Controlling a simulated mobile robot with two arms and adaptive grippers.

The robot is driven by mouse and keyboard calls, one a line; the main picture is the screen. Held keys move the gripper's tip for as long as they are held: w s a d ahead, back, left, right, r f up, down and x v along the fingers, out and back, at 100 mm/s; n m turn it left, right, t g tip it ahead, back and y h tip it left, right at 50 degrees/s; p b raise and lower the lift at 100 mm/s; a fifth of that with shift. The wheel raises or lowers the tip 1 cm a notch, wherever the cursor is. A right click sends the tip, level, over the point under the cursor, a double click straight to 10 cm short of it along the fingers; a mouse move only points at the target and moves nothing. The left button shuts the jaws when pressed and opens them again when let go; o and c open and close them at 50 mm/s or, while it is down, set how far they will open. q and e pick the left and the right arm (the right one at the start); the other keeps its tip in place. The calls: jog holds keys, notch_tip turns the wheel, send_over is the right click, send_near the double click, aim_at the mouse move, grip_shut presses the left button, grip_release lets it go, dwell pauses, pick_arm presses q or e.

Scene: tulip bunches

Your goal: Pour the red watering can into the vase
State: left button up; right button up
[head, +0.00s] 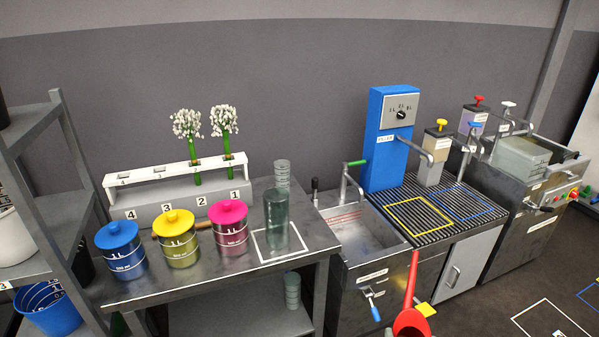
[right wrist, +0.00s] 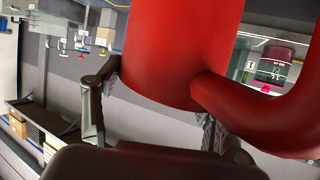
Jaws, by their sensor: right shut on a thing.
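The red watering can (head: 411,322) shows at the bottom edge of the head view, its thin spout pointing up; most of its body is cut off. In the right wrist view the can's red body (right wrist: 180,45) and curved red tube (right wrist: 265,120) fill much of the picture. My right gripper (right wrist: 155,112) is shut on the can, with a finger on each side of the body. A clear greenish glass vase (head: 277,220) stands upright inside a white square on the table, left of and apart from the can. My left gripper is not in view.
Blue (head: 121,250), yellow (head: 176,238) and pink (head: 231,228) lidded canisters stand left of the vase. Behind them is a numbered rack (head: 150,205) with two white flower bunches. A glass (head: 282,175) stands behind the vase. A metal sink (head: 365,235) lies to the right.

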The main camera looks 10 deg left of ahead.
jog(key=w+a+r+n+g+y+p, duration=0.15)
jog(key=w+a+r+n+y, duration=0.25)
jog(key=w+a+r, duration=0.85)
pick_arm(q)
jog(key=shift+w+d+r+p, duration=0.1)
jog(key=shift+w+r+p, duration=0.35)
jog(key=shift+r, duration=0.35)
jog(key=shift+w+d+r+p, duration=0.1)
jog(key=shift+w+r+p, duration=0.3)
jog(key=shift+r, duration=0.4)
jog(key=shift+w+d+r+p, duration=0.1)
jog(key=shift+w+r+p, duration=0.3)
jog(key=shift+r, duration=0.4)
pick_arm(e)
jog(key=w+a+r+n+g+y, duration=0.1)
jog(key=w+a+r+n+y, duration=0.1)
jog(key=a+r, duration=0.4)
jog(key=w+a+r+n+g+y, duration=0.1)
jog(key=w+a+r+n+y, duration=0.1)
jog(key=a+r, duration=0.3)
jog(key=shift+w+a+r+g, duration=0.4)
jog(key=shift+w+r, duration=0.45)
jog(key=shift+r, duration=0.35)
